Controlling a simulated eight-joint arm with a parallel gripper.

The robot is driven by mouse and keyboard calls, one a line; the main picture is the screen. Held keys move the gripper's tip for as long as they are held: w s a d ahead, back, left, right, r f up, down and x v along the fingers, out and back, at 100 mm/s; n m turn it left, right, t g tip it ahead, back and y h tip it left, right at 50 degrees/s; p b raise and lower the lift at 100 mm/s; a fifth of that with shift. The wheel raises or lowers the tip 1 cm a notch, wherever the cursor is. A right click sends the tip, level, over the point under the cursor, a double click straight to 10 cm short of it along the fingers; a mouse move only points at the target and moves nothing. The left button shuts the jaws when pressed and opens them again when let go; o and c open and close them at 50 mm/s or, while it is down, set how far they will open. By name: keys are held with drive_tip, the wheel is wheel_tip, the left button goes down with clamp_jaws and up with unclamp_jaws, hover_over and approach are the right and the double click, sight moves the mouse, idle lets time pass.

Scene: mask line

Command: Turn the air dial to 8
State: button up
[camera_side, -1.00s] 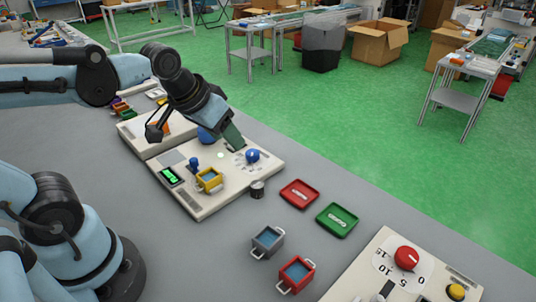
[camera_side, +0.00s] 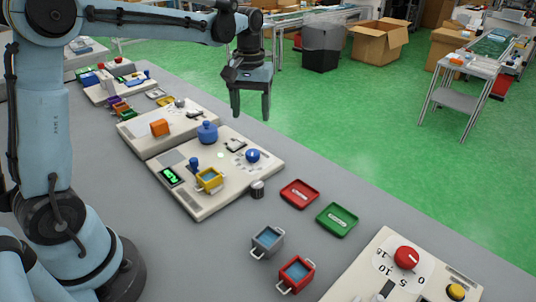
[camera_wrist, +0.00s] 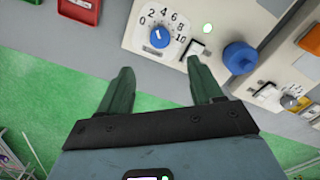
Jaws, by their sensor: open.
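A blue dial (camera_side: 253,155) sits on the right part of a cream panel (camera_side: 225,185). In the wrist view the blue dial (camera_wrist: 160,37) has a printed scale from 0 to 10 around it. A small pale mark shows on the knob, but I cannot read its exact setting. My gripper (camera_side: 250,108) hangs above and beyond the far edge of the panels, fingers pointing down, clear of the dial. In the wrist view my gripper (camera_wrist: 160,66) has its two fingers wide apart with nothing between them.
The panel also carries a blue lidded knob (camera_side: 207,133), a white rocker switch (camera_side: 235,145), a yellow bin (camera_side: 209,180) and a green display (camera_side: 171,176). Red (camera_side: 299,194) and green (camera_side: 337,220) trays lie to the right. A red dial (camera_side: 406,258) is at lower right.

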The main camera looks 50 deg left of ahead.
sight(253, 152)
wheel_tip(253, 152, down, 12)
drive_tip(key=shift+r, duration=0.15)
idle(0.3)
drive_tip(key=c, duration=1.1)
drive_tip(key=shift+o, duration=0.2)
